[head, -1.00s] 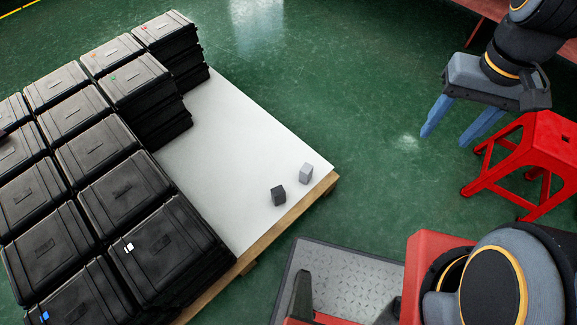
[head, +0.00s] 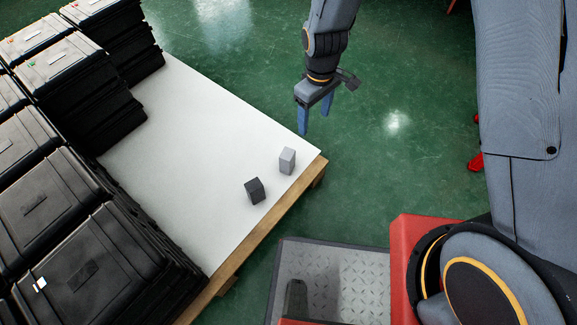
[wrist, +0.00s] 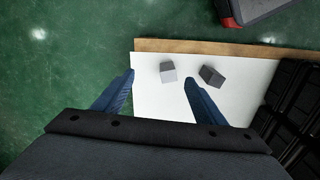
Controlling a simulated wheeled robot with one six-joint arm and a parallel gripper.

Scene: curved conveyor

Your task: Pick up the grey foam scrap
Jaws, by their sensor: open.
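The grey foam scrap (head: 287,161) is a small light grey block on the white sheet, near the pallet's right corner. In the wrist view the grey foam scrap (wrist: 168,72) appears ahead of and between the fingertips, apart from them. A dark grey block (head: 255,190) lies close beside it, and it also shows in the wrist view (wrist: 211,76). My gripper (head: 315,118) has blue fingers, is open and empty, and hangs above the floor side of the pallet corner, behind the scrap in the head view. In the wrist view my gripper (wrist: 158,80) has its fingers spread wide.
The pallet (head: 243,248) has a wooden edge and a white top. Stacks of black cases (head: 95,265) fill its left side. The sheet around the two blocks is bare.

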